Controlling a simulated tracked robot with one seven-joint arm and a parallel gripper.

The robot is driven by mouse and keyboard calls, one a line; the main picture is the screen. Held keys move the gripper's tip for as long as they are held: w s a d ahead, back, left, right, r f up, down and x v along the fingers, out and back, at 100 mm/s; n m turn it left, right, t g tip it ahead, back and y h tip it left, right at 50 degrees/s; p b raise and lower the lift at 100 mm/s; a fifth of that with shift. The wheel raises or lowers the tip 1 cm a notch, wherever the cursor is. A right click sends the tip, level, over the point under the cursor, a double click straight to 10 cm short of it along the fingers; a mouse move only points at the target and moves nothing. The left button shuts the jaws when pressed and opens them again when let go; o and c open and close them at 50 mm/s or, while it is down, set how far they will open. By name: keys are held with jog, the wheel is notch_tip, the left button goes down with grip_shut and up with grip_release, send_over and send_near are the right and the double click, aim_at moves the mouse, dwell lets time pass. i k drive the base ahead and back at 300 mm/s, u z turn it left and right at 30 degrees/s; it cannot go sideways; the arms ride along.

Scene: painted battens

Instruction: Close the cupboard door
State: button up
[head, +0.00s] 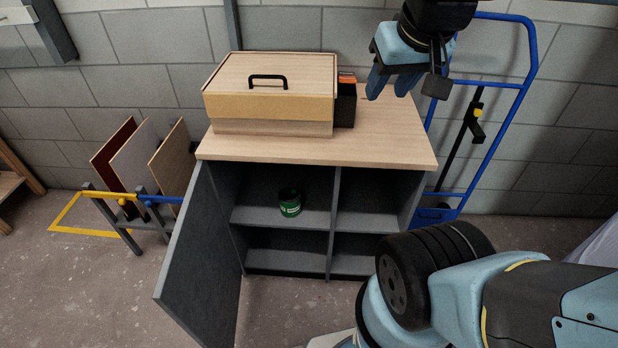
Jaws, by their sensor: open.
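The cupboard (428,160) is a dark grey unit with a light wood top, standing near the back wall. Its door (200,262) is hinged on the left side and stands wide open, swung out toward the front. The shelves inside are exposed, with a green tin (290,203) on the upper left shelf. My gripper (406,92) is open and empty. It appears above the right part of the cupboard top, well away from the door, and points downward.
A wooden box with a black handle (268,100) and a small black holder (345,105) sit on the cupboard top. A blue hand truck (485,150) stands at right. A rack with several panels (140,160) stands left, near the door.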

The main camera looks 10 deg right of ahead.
aim_at(198, 285)
jog(key=u, duration=0.05)
jog(key=k, duration=0.25)
jog(key=z, duration=0.2)
jog(key=i, duration=0.55)
jog(key=u, duration=0.1)
jog(key=k, duration=1)
jog(key=u, duration=1.2)
jog(key=i, duration=0.75)
jog(key=u, duration=0.15)
